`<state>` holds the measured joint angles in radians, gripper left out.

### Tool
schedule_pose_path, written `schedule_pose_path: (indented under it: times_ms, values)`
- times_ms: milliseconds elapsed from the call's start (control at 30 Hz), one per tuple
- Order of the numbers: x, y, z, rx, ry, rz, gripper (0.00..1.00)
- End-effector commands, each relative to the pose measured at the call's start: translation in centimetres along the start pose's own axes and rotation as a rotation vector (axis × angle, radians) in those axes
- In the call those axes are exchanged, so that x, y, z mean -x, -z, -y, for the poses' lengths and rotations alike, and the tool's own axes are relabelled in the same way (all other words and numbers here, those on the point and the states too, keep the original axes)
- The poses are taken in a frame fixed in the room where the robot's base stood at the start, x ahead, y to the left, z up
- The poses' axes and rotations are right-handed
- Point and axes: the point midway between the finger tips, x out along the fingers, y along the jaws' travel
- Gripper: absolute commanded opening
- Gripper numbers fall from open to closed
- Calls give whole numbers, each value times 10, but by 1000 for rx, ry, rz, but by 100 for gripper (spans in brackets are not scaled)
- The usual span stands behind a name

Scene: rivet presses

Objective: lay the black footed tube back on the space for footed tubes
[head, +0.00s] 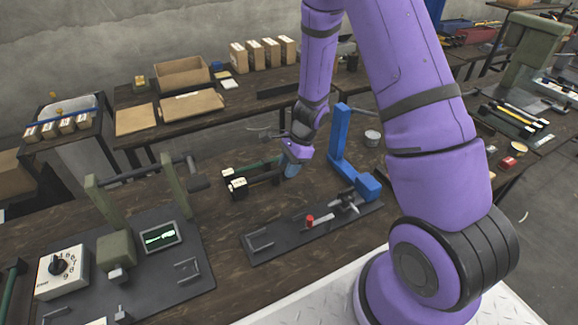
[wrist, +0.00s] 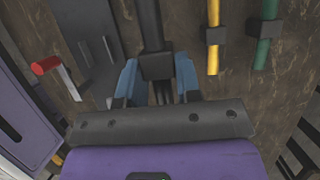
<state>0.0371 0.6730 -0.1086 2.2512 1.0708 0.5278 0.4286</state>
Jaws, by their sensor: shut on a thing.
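My gripper (head: 291,168) is over the dark wooden table, just left of the blue upright post. In the wrist view its two blue fingers (wrist: 156,80) are shut on the black footed tube (wrist: 151,25), around its dark square foot. In the head view the black tube (head: 264,179) reaches left from the fingers, in front of a green tube (head: 250,166). In the wrist view a yellow tube (wrist: 213,35) and a green tube (wrist: 267,35), each with a dark foot, lie right of it, roughly parallel. I cannot tell whether the held tube touches the table.
A dark fixture plate (head: 290,235) with a red-tipped lever (head: 309,221) and a blue post (head: 341,140) stands close in front and right. A tin (head: 372,137) stands behind the post.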

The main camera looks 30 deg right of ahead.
Motion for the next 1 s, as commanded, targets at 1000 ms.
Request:
schedule_pose_path:
  times_ms: [1000]
  values:
    - [-68,28,0,0,0,0,1]
